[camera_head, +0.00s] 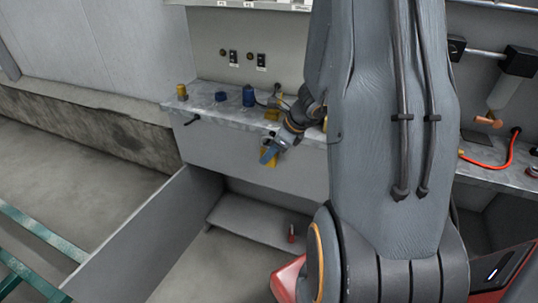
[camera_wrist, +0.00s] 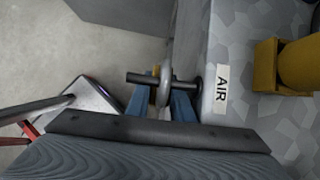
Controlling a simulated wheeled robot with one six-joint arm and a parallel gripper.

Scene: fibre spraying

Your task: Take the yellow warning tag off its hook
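The yellow warning tag (camera_head: 269,163) hangs in front of the shelf, partly hidden behind the blue fingers of my gripper (camera_head: 268,154). In the wrist view a grey ring (camera_wrist: 164,92) sits around a black peg (camera_wrist: 143,78) that sticks out from the shelf front. Only a sliver of yellow (camera_wrist: 156,70) shows beside the ring. The two blue fingers of my gripper (camera_wrist: 162,106) are apart, one on each side of the ring, with gaps visible. The lower part of the tag is hidden in the wrist view.
The metal shelf (camera_head: 222,112) carries a yellow fitting (camera_head: 182,91), a blue one (camera_head: 249,95) and other parts. An AIR label (camera_wrist: 222,88) and a yellow fitting (camera_wrist: 267,62) are close right of the gripper. A red hose (camera_head: 490,163) lies farther right.

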